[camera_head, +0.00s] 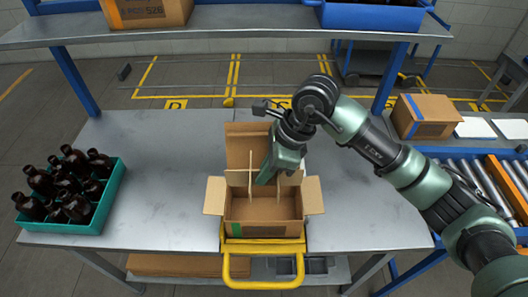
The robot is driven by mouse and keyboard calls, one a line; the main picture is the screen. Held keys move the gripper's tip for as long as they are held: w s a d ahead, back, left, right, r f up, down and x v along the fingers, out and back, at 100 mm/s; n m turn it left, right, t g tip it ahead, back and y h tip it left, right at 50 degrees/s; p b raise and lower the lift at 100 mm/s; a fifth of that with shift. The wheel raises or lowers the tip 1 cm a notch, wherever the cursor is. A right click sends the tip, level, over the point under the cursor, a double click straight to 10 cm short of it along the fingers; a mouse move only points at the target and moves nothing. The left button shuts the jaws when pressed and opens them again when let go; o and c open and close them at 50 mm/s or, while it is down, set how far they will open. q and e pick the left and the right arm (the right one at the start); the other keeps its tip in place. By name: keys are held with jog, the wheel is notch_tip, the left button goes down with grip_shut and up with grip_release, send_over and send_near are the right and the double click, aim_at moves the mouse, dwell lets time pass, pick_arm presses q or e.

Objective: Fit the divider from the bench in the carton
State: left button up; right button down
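The open carton (262,208) stands in the middle of the bench (160,150), its flaps spread outward. The pale cardboard divider (251,181) is upright at the carton's opening, with crossed panels showing above the front wall. How deep it sits is hard to tell. My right gripper (267,178) reaches down from the right to the divider, over the carton. Its fingertips are among the panels and partly hidden, so I cannot tell whether they are closed on the divider. My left gripper is not in view.
A teal crate (98,214) of amber bottles (75,158) stands at the bench's left. A yellow frame (263,247) is at the carton's front. An overhead shelf (240,22) spans the back. A roller conveyor (480,180) and another box (424,116) are at right.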

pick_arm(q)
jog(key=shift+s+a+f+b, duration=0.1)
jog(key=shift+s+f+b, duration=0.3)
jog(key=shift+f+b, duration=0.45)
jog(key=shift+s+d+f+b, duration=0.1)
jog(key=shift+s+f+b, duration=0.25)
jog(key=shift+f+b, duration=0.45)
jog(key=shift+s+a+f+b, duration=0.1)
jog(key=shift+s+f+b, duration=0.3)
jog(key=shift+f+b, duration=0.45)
pick_arm(e)
notch_tip(320, 180, down, 6)
jog(key=shift+s+f, duration=0.25)
jog(key=shift+s, duration=0.15)
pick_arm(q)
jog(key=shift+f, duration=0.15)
pick_arm(e)
jog(key=shift+f, duration=0.15)
pick_arm(q)
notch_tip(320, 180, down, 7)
jog(key=b, duration=0.7)
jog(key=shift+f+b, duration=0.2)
jog(key=shift+b, duration=0.15)
pick_arm(e)
jog(key=shift+f, duration=3.75)
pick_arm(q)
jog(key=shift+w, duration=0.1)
